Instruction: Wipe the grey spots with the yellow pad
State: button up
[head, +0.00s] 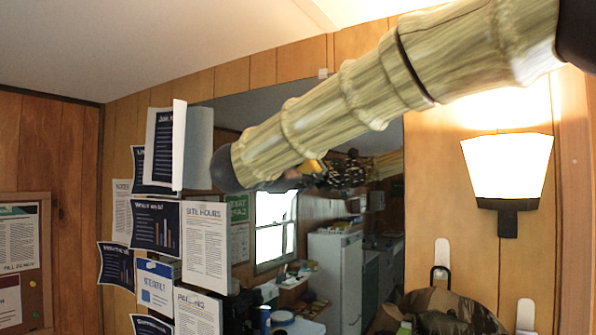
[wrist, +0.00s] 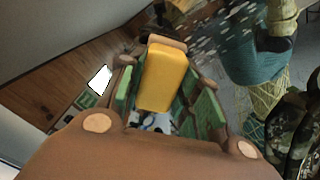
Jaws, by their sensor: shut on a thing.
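The yellow pad (wrist: 165,78) is a block held between the green-sided fingers of my gripper (wrist: 163,92) in the wrist view. My gripper is shut on it. In the head view a small patch of yellow (head: 312,166) shows just below my arm, against the mirror (head: 300,215); I cannot tell whether it is the pad or its reflection. My arm crosses in front of the mirror's upper part and hides some of it. Pale flecks (wrist: 205,40) show on a dark area in the wrist view; I cannot tell whether they are the grey spots.
Papers (head: 206,243) are pinned on the wood wall left of the mirror, some overlapping its edge. A lit wall lamp (head: 507,168) is at the right. A camouflage item (head: 450,312) is at the lower right, near wall hooks (head: 441,258). The mirror reflects the room.

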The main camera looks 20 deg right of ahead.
jog(key=shift+s+d, duration=0.5)
jog(key=shift+d, duration=0.05)
jog(key=shift+s+d, duration=0.9)
jog(key=shift+s, duration=0.3)
jog(key=shift+s+d, duration=0.95)
jog(key=shift+s, duration=0.25)
jog(key=shift+s+d, duration=0.9)
jog(key=shift+s, duration=0.3)
jog(key=shift+s, duration=0.1)
jog(key=shift+s+d, duration=1.15)
jog(key=shift+s, duration=0.25)
jog(key=shift+w+b, duration=0.1)
jog(key=shift+b, duration=0.2)
jog(key=shift+w+a+b, duration=0.45)
jog(key=shift+w+a, duration=0.5)
jog(key=shift+w, duration=0.2)
jog(key=shift+w+a+b, duration=0.5)
jog(key=shift+w+a, duration=0.4)
jog(key=shift+w, duration=0.25)
jog(key=shift+w+a+b, duration=0.45)
jog(key=shift+w+a, duration=0.5)
jog(key=shift+w, duration=0.2)
jog(key=w+a, duration=0.6)
jog(key=w, duration=0.2)
jog(key=shift+b, duration=0.4)
jog(key=shift+s+a+r+b, duration=0.1)
jog(key=shift+s+b, duration=0.1)
jog(key=shift+b, duration=0.2)
